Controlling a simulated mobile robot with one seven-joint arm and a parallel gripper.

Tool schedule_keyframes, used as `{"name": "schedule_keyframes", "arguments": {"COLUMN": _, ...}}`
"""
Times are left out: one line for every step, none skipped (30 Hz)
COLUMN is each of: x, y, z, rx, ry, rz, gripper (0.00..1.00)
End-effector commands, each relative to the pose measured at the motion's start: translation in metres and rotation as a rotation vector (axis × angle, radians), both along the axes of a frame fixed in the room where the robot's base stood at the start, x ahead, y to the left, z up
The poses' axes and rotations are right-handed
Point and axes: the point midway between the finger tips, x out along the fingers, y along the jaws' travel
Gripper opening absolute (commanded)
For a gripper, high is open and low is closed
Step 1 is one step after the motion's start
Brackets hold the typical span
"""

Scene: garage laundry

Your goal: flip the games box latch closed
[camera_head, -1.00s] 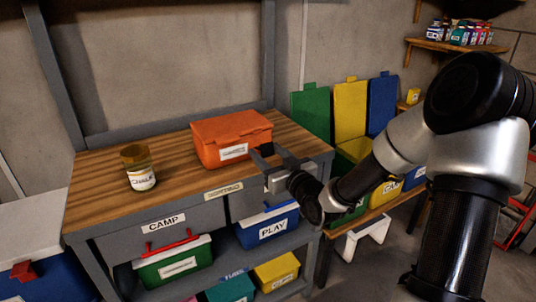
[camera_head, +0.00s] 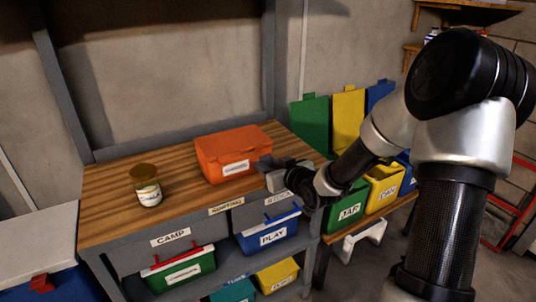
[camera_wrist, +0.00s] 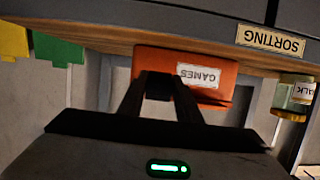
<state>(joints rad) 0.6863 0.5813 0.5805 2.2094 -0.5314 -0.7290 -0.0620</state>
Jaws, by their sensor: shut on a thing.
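The orange games box (camera_head: 228,153) sits lidded on the wooden bench top, its white label facing front. In the wrist view the games box (camera_wrist: 218,98) appears upside down. My gripper (camera_head: 262,165) is at the box's front, to the right of the label. In the wrist view my gripper's two dark fingers (camera_wrist: 158,84) come together against the box front beside the label, shut on a small part there. It appears to be the latch, but the fingertips hide it, so its position cannot be made out.
A chalk jar (camera_head: 147,185) stands on the bench (camera_head: 112,205) left of the box. Drawer fronts labelled CAMP and SORTING lie below the bench edge, above shelved bins such as the blue PLAY bin (camera_head: 268,236). Coloured bins (camera_head: 350,208) stand to the right.

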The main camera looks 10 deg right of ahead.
Motion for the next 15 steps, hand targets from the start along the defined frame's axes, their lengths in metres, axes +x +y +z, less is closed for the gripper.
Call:
{"name": "schedule_keyframes", "arguments": {"x": 0.002, "y": 0.001, "z": 0.017, "rx": -0.016, "ry": 0.04, "rz": 0.002, "gripper": 0.09}}
{"name": "schedule_keyframes", "arguments": {"x": 0.002, "y": 0.001, "z": 0.019, "rx": -0.025, "ry": 0.068, "rz": 0.002, "gripper": 0.09}}
{"name": "schedule_keyframes", "arguments": {"x": 0.003, "y": 0.002, "z": 0.02, "rx": -0.036, "ry": 0.104, "rz": 0.002, "gripper": 0.09}}
{"name": "schedule_keyframes", "arguments": {"x": 0.004, "y": 0.001, "z": 0.022, "rx": -0.045, "ry": 0.132, "rz": 0.001, "gripper": 0.09}}
{"name": "schedule_keyframes", "arguments": {"x": 0.004, "y": 0.002, "z": 0.023, "rx": -0.053, "ry": 0.158, "rz": 0.001, "gripper": 0.09}}
{"name": "schedule_keyframes", "arguments": {"x": 0.006, "y": 0.003, "z": 0.025, "rx": -0.064, "ry": 0.194, "rz": 0.001, "gripper": 0.09}}
{"name": "schedule_keyframes", "arguments": {"x": 0.006, "y": 0.003, "z": 0.025, "rx": -0.073, "ry": 0.221, "rz": 0.001, "gripper": 0.09}}
{"name": "schedule_keyframes", "arguments": {"x": 0.007, "y": 0.003, "z": 0.026, "rx": -0.081, "ry": 0.248, "rz": 0.001, "gripper": 0.09}}
{"name": "schedule_keyframes", "arguments": {"x": 0.008, "y": 0.003, "z": 0.028, "rx": -0.093, "ry": 0.284, "rz": 0.001, "gripper": 0.09}}
{"name": "schedule_keyframes", "arguments": {"x": 0.009, "y": 0.004, "z": 0.029, "rx": -0.103, "ry": 0.31, "rz": 0.001, "gripper": 0.09}}
{"name": "schedule_keyframes", "arguments": {"x": 0.01, "y": 0.004, "z": 0.03, "rx": -0.111, "ry": 0.337, "rz": 0.002, "gripper": 0.09}}
{"name": "schedule_keyframes", "arguments": {"x": 0.011, "y": 0.005, "z": 0.031, "rx": -0.122, "ry": 0.375, "rz": 0.002, "gripper": 0.09}}
{"name": "schedule_keyframes", "arguments": {"x": 0.013, "y": 0.005, "z": 0.032, "rx": -0.131, "ry": 0.4, "rz": 0.002, "gripper": 0.09}}
{"name": "schedule_keyframes", "arguments": {"x": 0.014, "y": 0.005, "z": 0.033, "rx": -0.138, "ry": 0.427, "rz": 0.002, "gripper": 0.09}}
{"name": "schedule_keyframes", "arguments": {"x": 0.015, "y": 0.006, "z": 0.033, "rx": -0.15, "ry": 0.463, "rz": 0.001, "gripper": 0.09}}
